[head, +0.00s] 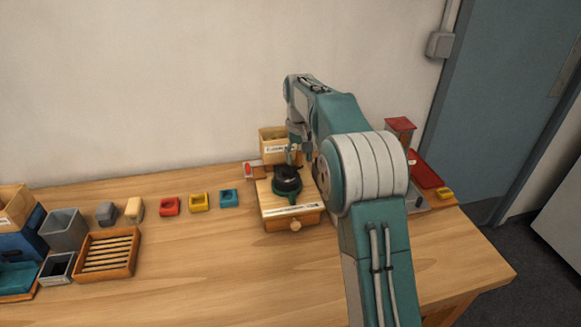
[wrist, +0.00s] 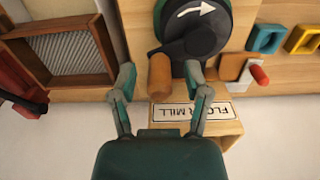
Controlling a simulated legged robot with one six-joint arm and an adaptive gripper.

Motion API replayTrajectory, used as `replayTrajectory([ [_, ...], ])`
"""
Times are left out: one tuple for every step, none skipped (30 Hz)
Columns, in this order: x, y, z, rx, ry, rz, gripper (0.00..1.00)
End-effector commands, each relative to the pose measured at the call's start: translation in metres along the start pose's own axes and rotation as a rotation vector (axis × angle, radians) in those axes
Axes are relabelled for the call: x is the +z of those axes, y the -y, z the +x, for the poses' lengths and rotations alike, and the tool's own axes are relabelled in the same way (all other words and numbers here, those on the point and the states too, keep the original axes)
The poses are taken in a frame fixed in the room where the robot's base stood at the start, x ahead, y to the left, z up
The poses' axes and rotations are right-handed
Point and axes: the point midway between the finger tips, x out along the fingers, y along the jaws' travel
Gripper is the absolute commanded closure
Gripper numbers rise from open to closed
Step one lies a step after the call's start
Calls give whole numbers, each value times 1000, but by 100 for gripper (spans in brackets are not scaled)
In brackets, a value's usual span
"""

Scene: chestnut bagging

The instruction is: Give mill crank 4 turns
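The mill is a wooden box (head: 290,211) with a round drawer knob on its front and a green and black top (head: 288,182). The black crank arm (wrist: 195,42) ends in an upright wooden handle (wrist: 160,76). My gripper (wrist: 160,68) is open, with one finger on each side of the handle and a visible gap on the left. In the head view my gripper (head: 294,150) is above the mill, partly hidden by my arm.
A label reading flour mill (wrist: 190,113) is on wood beside the crank. A sieve tray (wrist: 65,48) lies left in the wrist view. Red, yellow and blue blocks (head: 198,202) and a slatted tray (head: 108,255) stand left on the table. The front middle of the table is clear.

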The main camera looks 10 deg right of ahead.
Motion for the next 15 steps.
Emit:
replayTrajectory([
  [0, 0, 0, 0, 0, 0, 34],
  [0, 0, 0, 0, 0, 0, 34],
  [0, 0, 0, 0, 0, 0, 34],
  [0, 0, 0, 0, 0, 0, 34],
  [0, 0, 0, 0, 0, 0, 34],
  [0, 0, 0, 0, 0, 0, 34],
  [0, 0, 0, 0, 0, 0, 34],
  [0, 0, 0, 0, 0, 0, 34],
  [0, 0, -2, 0, 0, 0, 34],
  [0, 0, -3, 0, 0, 0, 34],
  [0, 0, -5, 0, 0, 0, 34],
  [0, 0, -9, 0, -1, 0, 34],
  [-1, 0, -12, 0, -2, 0, 34],
  [-1, 0, -14, 0, -3, 0, 34],
  [0, 0, -18, 0, -1, 0, 34],
])
